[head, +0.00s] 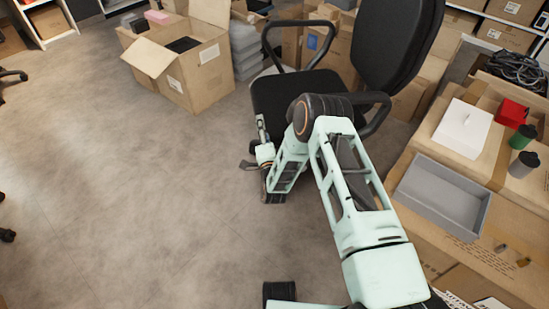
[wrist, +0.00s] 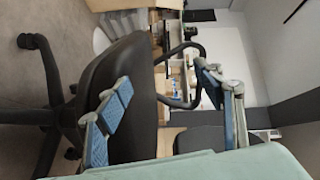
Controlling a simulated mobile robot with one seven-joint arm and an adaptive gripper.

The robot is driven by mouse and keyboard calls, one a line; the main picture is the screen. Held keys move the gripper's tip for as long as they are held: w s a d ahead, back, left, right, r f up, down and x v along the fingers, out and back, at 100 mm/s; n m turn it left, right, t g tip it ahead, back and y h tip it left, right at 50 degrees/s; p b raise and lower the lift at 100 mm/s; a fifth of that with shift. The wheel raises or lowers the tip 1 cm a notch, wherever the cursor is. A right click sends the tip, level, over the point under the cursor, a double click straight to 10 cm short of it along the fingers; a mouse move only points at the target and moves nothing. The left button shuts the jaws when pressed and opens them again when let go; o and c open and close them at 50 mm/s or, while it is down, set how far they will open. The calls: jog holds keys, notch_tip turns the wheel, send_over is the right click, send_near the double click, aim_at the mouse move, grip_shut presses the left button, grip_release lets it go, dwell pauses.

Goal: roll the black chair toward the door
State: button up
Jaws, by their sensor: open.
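The black chair (head: 295,92) stands upright at the upper middle of the head view, with its back (head: 390,45) to the right and looped armrests. My gripper (head: 264,153) is low at the chair's front left, by the seat edge, partly hidden by my arm. The wrist view is turned sideways. There the black seat (wrist: 125,85) shows beyond the open blue-padded fingers of my gripper (wrist: 165,82), with an armrest (wrist: 190,75) past them. The chair's wheeled base shows at left. I cannot tell whether a finger touches the chair. I cannot make out a door.
An open carton (head: 185,70) stands left of the chair, with clear plastic bins (head: 245,50) between. Cartons crowd behind it. At right, cartons bear a grey tray (head: 442,195), a white box (head: 463,128) and a red box (head: 512,113). The floor (head: 110,190) at left is clear.

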jog(key=s+d+f+m+t+h+b, duration=0.1)
jog(key=s+d+f+m+h+b, duration=0.1)
jog(key=f, duration=0.5)
jog(key=shift+s+d+f+m, duration=0.35)
jog(key=shift+s+d+m, duration=0.2)
jog(key=shift+d+m, duration=0.35)
jog(key=shift+w+a, duration=0.1)
